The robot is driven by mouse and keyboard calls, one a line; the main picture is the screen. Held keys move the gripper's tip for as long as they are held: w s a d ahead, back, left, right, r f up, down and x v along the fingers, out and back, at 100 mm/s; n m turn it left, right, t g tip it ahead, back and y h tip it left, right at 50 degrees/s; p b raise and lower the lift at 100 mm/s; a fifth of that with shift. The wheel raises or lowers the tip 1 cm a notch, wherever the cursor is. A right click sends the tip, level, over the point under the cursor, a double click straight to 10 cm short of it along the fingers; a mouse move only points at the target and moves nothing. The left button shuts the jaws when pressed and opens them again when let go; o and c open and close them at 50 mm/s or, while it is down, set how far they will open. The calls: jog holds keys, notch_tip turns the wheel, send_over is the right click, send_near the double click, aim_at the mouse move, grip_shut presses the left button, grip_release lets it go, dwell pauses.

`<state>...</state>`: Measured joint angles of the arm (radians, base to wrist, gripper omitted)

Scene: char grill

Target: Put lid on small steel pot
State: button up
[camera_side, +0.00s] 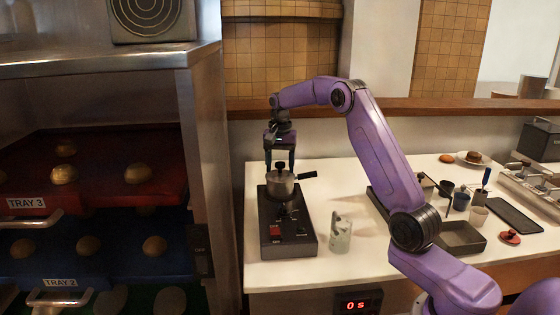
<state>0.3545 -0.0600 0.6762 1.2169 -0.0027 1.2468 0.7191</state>
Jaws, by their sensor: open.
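The small steel pot (281,189) stands on a black burner unit, its dark handle (308,175) pointing right. A lid with a dark knob (281,166) appears to sit on top of the pot; whether it is fully level is too small to tell. My gripper (280,167) points straight down over the pot. Its fingers are open, one on each side of the knob, apart from it as far as I can see.
The black burner unit (289,240) has a red switch at its front. Trays, cups and a small red-based item (510,237) lie farther right. A steel rack (208,150) stands close on the left.

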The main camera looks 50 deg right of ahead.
notch_tip(320, 180, up, 12)
dwell(0.6)
dwell(0.4)
jog(key=s+a+f+n, duration=0.1)
jog(key=s+a+n, duration=0.55)
jog(key=a, duration=0.55)
jog(key=s+a+f+n, duration=0.2)
jog(key=s+a+n, duration=0.4)
jog(key=a, duration=0.6)
jog(key=s+f+n, duration=0.4)
jog(key=s+n, duration=0.2)
jog(key=s, duration=0.8)
jog(key=s+f+n, duration=0.5)
jog(key=s, duration=0.9)
jog(key=shift+s+d+n, duration=0.2)
jog(key=shift+d+n, duration=0.05)
jog(key=shift+n, duration=0.1)
